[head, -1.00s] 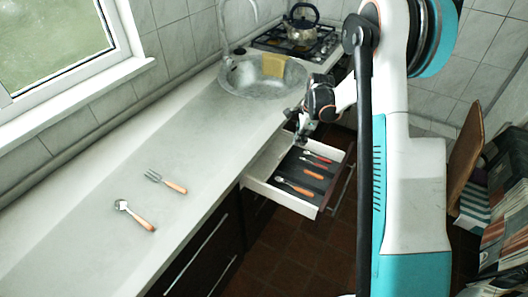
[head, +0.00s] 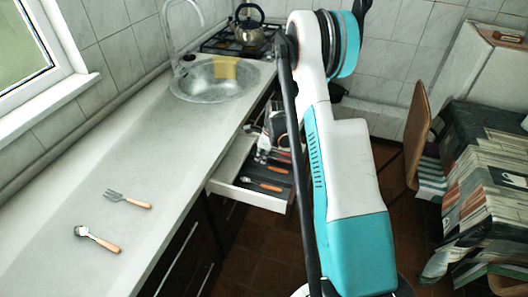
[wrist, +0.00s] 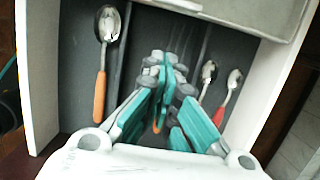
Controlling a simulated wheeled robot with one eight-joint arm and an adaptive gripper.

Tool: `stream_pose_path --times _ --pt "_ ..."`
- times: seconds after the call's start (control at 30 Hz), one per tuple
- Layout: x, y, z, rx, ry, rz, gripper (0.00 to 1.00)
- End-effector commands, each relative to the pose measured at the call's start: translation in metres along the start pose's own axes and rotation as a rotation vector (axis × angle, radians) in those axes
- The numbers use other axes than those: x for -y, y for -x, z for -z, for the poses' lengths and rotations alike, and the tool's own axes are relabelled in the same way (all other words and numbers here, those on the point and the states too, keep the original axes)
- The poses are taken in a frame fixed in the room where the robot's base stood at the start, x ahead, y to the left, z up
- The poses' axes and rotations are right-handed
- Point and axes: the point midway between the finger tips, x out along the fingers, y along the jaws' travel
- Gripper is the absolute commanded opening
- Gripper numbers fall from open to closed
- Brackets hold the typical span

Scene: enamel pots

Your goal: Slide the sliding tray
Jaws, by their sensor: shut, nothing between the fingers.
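An open drawer (head: 246,195) with white walls and a dark bottom sticks out from under the counter; it also shows in the wrist view (wrist: 36,80). I cannot tell a separate sliding tray for sure; a pale grey panel edge (wrist: 250,14) crosses the top of the wrist view. A spoon with an orange handle (wrist: 100,95) lies in the left compartment, and two more utensils (wrist: 233,82) lie at the right. My gripper (wrist: 165,62) is shut and empty over the drawer's middle, hiding part of what lies below. In the head view my arm partly hides the drawer.
A fork (head: 128,199) and a spoon (head: 97,240) lie on the long countertop (head: 150,150). The sink (head: 205,85) and a kettle (head: 249,25) on the stove are farther back. A chair (head: 418,115) and a cloth-covered table (head: 485,150) stand at the right.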

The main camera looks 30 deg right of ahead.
Motion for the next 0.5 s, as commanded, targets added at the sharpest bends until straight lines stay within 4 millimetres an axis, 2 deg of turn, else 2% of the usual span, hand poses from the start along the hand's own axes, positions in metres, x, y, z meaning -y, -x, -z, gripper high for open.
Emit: stream_pose_path --times 0.1,0.2,0.5 --pt "0.0 -0.006 -0.018 0.0 0.004 0.0 0.0" --pt "0.0 -0.009 -0.029 0.0 0.002 0.0 0.0" --pt "0.0 -0.01 -0.039 0.0 0.001 0.0 0.0"
